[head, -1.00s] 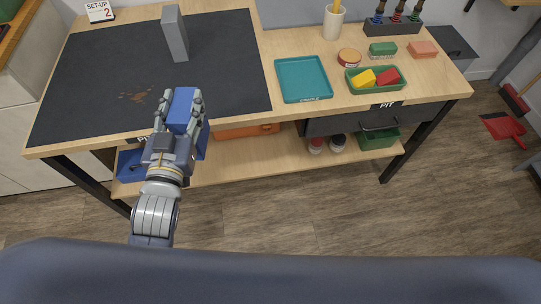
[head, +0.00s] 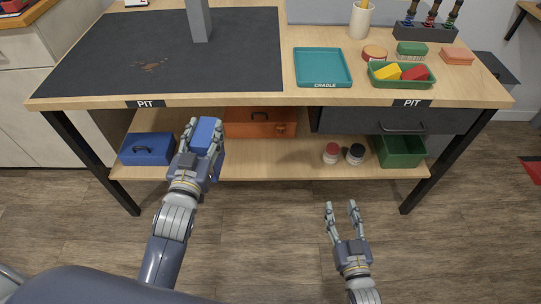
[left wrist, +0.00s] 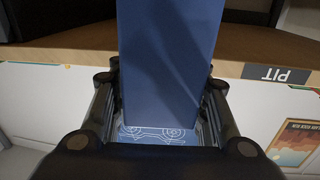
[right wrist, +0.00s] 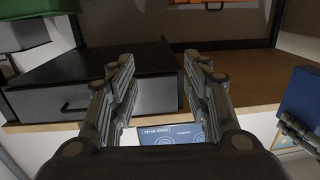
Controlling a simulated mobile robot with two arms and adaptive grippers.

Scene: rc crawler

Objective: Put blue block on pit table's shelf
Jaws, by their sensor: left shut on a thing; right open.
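My left gripper (head: 201,142) is shut on the blue block (head: 205,134), in front of the pit table and below its top edge in the head view. In the left wrist view the blue block (left wrist: 168,60) stands between the fingers. The shelf (head: 275,160) is the wooden board under the pit table's top (head: 300,95). Whether the block touches the shelf cannot be told. My right gripper (head: 342,204) is open and empty, in front of the table over the floor. Its spread fingers (right wrist: 157,85) show in the right wrist view, with the blue block at the right edge.
The shelf's middle front is bare. Table legs (head: 90,165) stand at both sides.

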